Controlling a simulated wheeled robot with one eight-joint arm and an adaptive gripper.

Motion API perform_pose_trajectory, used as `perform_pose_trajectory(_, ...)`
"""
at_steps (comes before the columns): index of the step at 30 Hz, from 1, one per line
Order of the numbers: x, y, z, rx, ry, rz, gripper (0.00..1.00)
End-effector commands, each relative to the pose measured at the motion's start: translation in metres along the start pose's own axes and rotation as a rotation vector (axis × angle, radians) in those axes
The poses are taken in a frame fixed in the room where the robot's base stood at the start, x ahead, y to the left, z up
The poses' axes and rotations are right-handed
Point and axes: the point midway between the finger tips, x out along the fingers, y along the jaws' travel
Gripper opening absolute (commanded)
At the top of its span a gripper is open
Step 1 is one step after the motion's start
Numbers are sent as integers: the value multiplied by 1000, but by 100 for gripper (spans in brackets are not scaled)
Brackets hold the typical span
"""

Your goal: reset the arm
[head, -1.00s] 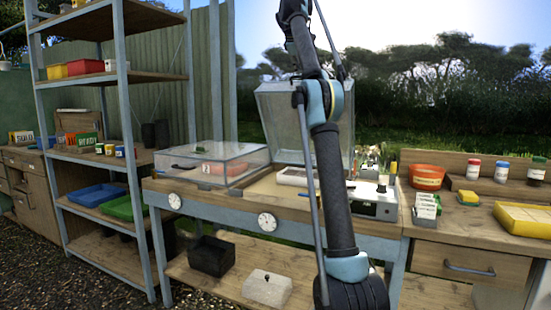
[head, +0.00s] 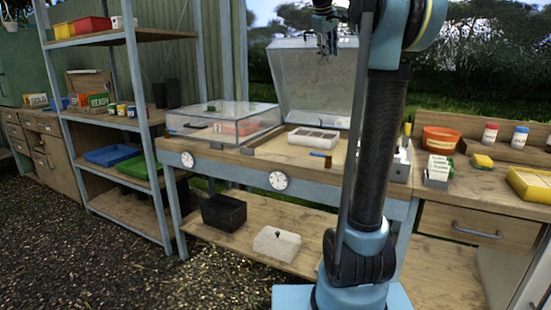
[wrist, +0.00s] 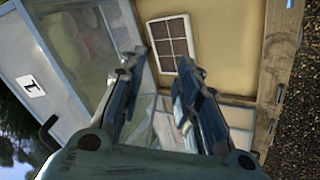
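My arm (head: 380,150) rises in front of the bench in the head view and bends over at the top of the picture. My gripper (head: 325,45) hangs with its fingers pointing down, in front of the raised clear lid (head: 313,85). In the wrist view my gripper (wrist: 158,65) has its two fingers apart, with nothing between them. Beyond the fingertips is a pale tray with compartments (wrist: 171,45), which also shows on the bench in the head view (head: 312,141).
A closed clear box (head: 220,122) stands left of the open one. A small blue-ended cylinder (head: 321,154) is near the bench's front edge. An orange bowl (head: 440,140) and yellow tray (head: 530,185) are at right. A shelf rack (head: 105,120) stands at left. Gravel floor (head: 90,260) is clear.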

Motion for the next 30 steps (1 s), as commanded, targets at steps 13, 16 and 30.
perform_pose_trajectory(13,60,-126,135,215,-54,-116,30)
perform_pose_trajectory(16,76,-158,167,263,-68,-142,30)
perform_pose_trajectory(30,169,-326,319,478,-141,-260,30)
